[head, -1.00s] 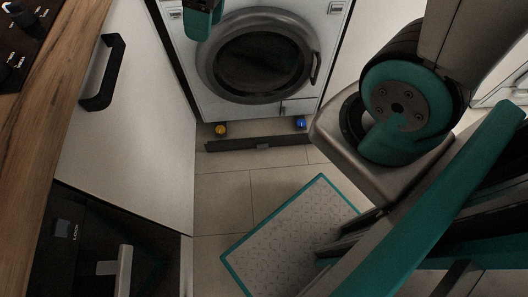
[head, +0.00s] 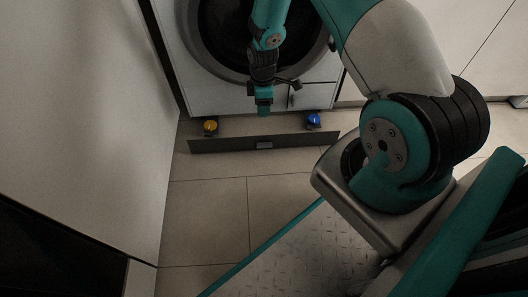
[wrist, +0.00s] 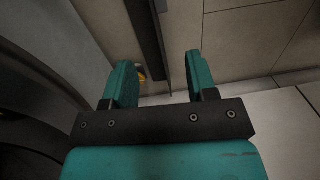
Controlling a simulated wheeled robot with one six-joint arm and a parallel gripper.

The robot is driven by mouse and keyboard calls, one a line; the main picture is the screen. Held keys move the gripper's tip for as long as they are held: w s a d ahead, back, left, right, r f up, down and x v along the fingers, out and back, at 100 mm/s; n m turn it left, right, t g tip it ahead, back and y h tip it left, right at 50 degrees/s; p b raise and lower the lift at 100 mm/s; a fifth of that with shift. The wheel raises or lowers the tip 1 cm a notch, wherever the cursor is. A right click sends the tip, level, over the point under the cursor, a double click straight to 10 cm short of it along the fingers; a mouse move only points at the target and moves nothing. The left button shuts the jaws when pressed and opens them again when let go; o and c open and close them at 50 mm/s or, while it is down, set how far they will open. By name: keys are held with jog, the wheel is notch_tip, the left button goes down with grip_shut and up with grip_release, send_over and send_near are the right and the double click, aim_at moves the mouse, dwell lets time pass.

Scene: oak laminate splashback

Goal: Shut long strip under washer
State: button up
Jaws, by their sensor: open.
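The long dark strip (head: 225,145) lies low across the front of the washer (head: 215,98), near the floor. The strip (wrist: 148,40) shows there as a dark bar beyond the fingers.
A yellow knob-like part (head: 210,126) and a blue one (head: 313,121) sit in the gap behind the strip. The round washer door (head: 225,35) is close beside my arm. A pale cabinet front (head: 85,110) bounds the left. Tiled floor (head: 210,210) before the strip is clear.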

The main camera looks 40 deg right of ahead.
aim_at(264, 144)
jog(key=f+b, duration=0.3)
jog(key=f, duration=0.3)
jog(key=f+b, duration=0.3)
jog(key=f, duration=0.3)
jog(key=s+f+b, duration=0.1)
jog(key=f+b, duration=0.3)
jog(key=f, duration=0.2)
jog(key=shift+a+f, duration=0.15)
jog(key=shift+a, duration=0.05)
grip_shut()
